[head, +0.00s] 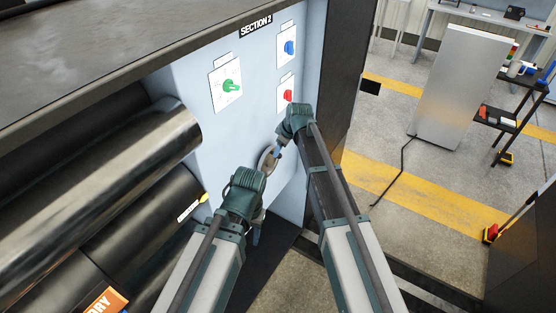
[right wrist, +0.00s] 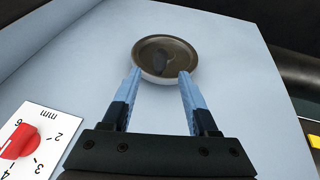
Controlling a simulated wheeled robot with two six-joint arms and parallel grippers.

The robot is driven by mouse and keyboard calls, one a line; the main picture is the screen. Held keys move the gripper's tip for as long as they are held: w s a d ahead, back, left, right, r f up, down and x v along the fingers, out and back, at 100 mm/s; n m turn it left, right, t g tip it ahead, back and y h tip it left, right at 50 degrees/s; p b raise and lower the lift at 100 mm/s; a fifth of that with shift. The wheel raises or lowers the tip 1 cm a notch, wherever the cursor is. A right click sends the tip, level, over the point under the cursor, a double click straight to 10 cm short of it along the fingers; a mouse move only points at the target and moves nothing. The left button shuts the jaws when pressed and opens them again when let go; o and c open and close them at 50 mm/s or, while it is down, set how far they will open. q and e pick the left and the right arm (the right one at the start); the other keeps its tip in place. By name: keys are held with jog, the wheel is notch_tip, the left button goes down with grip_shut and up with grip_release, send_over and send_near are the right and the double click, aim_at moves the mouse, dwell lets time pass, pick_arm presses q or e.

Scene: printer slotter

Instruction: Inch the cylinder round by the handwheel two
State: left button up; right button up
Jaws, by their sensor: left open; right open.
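The handwheel (head: 266,161) is a round, dark-faced disc with a pale rim on the light blue panel marked SECTION 2. In the right wrist view the handwheel (right wrist: 165,57) shows whole, with a dark spot near its middle. My right gripper (right wrist: 160,75) is open, its two blue fingertips at the near edge of the wheel; I cannot tell whether they touch it. My left gripper (head: 257,234) is open, lower down by the panel and mostly hidden behind its own wrist. A shiny dark cylinder (head: 100,180) lies left of the panel, with darker rollers around it.
The panel carries a green knob (head: 231,86), a blue knob (head: 289,47) and a red knob (head: 288,95). The red knob and its scale (right wrist: 22,140) sit lower left in the right wrist view. A grey cabinet (head: 462,85) stands beyond on open floor.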

jog(key=b+x, duration=0.3)
jog(key=x, duration=0.2)
grip_shut()
dwell(1.4)
